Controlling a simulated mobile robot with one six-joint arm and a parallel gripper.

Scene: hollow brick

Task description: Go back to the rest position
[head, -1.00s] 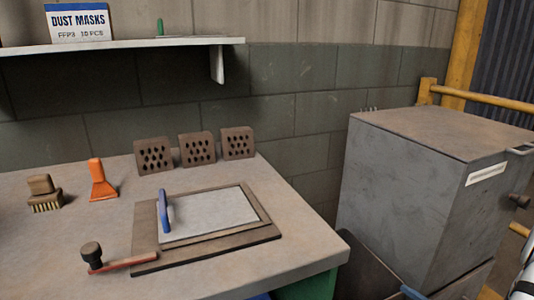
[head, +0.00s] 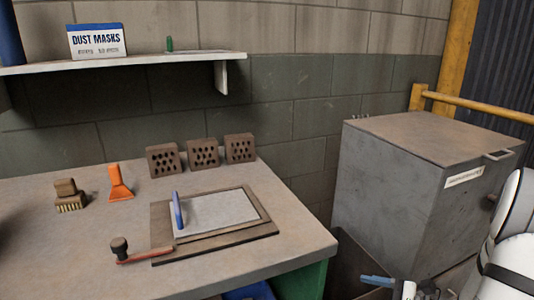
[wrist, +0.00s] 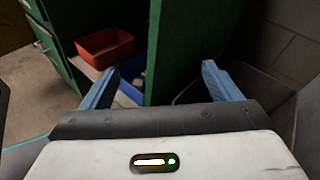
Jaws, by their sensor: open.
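My gripper (wrist: 158,85) shows in the wrist view with its two blue fingers wide apart and nothing between them. It faces the green side of the workbench (wrist: 110,30) and its open lower part. In the head view part of my gripper (head: 385,284) shows at the bottom right, low beside the bench's right end and in front of the grey cabinet.
The bench top (head: 60,240) holds three hollow bricks (head: 203,154), a brush (head: 68,195), an orange scraper (head: 119,183) and a framed plate (head: 215,215) with a blue handle. A grey cabinet (head: 390,190) stands right. A red bin (wrist: 105,46) sits under the bench.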

